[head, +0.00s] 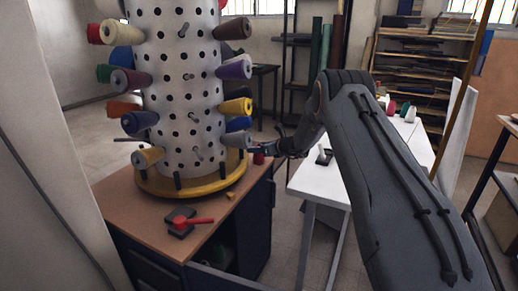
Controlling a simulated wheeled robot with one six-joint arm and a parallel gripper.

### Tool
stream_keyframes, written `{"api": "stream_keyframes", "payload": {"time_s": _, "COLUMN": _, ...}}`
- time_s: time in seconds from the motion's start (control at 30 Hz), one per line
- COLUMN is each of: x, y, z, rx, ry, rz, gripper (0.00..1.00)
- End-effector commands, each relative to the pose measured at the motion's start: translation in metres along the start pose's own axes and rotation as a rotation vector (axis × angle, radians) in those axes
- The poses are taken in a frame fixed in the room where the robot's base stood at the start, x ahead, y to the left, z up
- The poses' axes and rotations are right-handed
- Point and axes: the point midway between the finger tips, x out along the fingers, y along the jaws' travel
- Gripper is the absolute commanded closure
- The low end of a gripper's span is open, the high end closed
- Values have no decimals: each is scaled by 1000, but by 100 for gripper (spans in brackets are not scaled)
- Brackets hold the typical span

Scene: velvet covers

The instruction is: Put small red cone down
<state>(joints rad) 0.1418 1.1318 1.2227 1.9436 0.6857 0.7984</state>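A small dark red piece (258,158), likely the small red cone, is at the right edge of the brown cabinet top, beside the yellow base of the white perforated column. My gripper (262,149) reaches in from the right, with its fingertips right at this piece. The fingers are small and dark here, so I cannot tell whether they are closed on it or whether it rests on the cabinet. Another red cone (391,107) stands on the white table (335,180) at the right.
The white column (180,100) carries several coloured thread cones on pegs. A dark block with a red handle (190,220) lies on the cabinet top (145,205), with a small yellow piece (231,196) nearby.

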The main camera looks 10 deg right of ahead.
Motion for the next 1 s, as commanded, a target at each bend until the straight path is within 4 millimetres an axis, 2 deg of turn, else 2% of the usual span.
{"api": "stream_keyframes", "payload": {"time_s": 0.27, "x": -2, "y": 0, "z": 3, "rx": 0, "ry": 0, "rz": 0, "gripper": 46}}
{"api": "stream_keyframes", "payload": {"time_s": 0.33, "x": -8, "y": -1, "z": 3, "rx": 1, "ry": -1, "rz": -1, "gripper": 46}}
{"api": "stream_keyframes", "payload": {"time_s": 0.47, "x": -28, "y": -2, "z": 3, "rx": 2, "ry": -1, "rz": -2, "gripper": 46}}
{"api": "stream_keyframes", "payload": {"time_s": 0.8, "x": -94, "y": -1, "z": 2, "rx": 1, "ry": -1, "rz": -2, "gripper": 46}}
{"api": "stream_keyframes", "payload": {"time_s": 1.0, "x": -116, "y": 0, "z": 2, "rx": 0, "ry": 0, "rz": 0, "gripper": 46}}
